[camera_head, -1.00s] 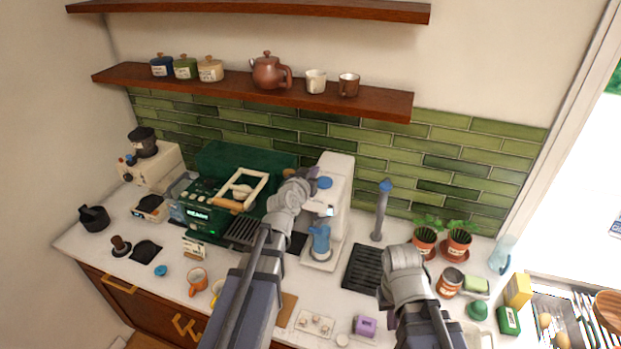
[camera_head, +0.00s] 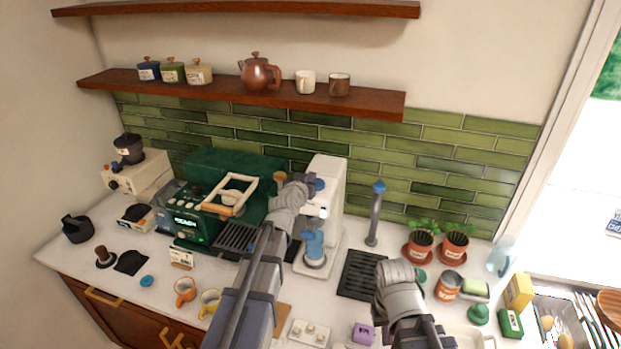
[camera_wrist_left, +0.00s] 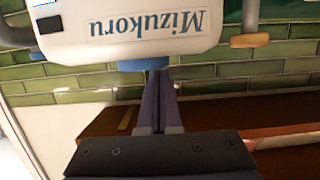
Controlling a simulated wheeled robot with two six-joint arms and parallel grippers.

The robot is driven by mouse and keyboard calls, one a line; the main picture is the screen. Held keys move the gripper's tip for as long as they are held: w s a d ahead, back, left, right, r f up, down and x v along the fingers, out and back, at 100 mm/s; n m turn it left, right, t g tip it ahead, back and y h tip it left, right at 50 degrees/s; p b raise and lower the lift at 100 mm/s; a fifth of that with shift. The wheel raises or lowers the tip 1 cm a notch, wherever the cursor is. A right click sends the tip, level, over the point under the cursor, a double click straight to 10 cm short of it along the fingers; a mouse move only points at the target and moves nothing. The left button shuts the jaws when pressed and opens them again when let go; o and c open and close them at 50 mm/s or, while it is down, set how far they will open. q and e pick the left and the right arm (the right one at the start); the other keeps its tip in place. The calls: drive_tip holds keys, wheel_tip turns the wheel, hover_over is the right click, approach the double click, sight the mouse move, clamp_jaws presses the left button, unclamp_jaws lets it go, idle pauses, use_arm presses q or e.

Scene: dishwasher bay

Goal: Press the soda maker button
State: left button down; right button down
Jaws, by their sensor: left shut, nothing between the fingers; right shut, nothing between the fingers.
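The soda maker (camera_head: 330,180) is a white upright machine with a blue bottle (camera_head: 314,246) at its front. Its blue button (camera_head: 319,184) is near the top.
A green coffee machine (camera_head: 205,222) stands left of the soda maker. A grey tap-like post (camera_head: 376,215), a black drain grate (camera_head: 362,275) and potted plants (camera_head: 421,244) are to the right. A shelf (camera_head: 220,98) hangs above.

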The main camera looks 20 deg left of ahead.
use_arm(q)
wheel_tip(320, 180, down, 2)
drive_tip(key=shift+f+b, duration=0.1)
drive_tip(key=shift+b, duration=0.95)
drive_tip(key=shift+s+f, duration=0.1)
drive_tip(key=shift+d, duration=0.1)
drive_tip(key=shift+r, duration=0.2)
drive_tip(key=shift+r+p, duration=0.4)
drive_tip(key=shift+p, duration=0.15)
drive_tip(key=r+p, duration=0.2)
drive_tip(key=s+r+p, duration=0.1)
drive_tip(key=r, duration=0.1)
drive_tip(key=shift+p, duration=0.4)
drive_tip(key=p+v, duration=0.1)
drive_tip(key=v, duration=0.8)
drive_tip(key=shift+f+p, duration=0.2)
drive_tip(key=shift+p, duration=0.15)
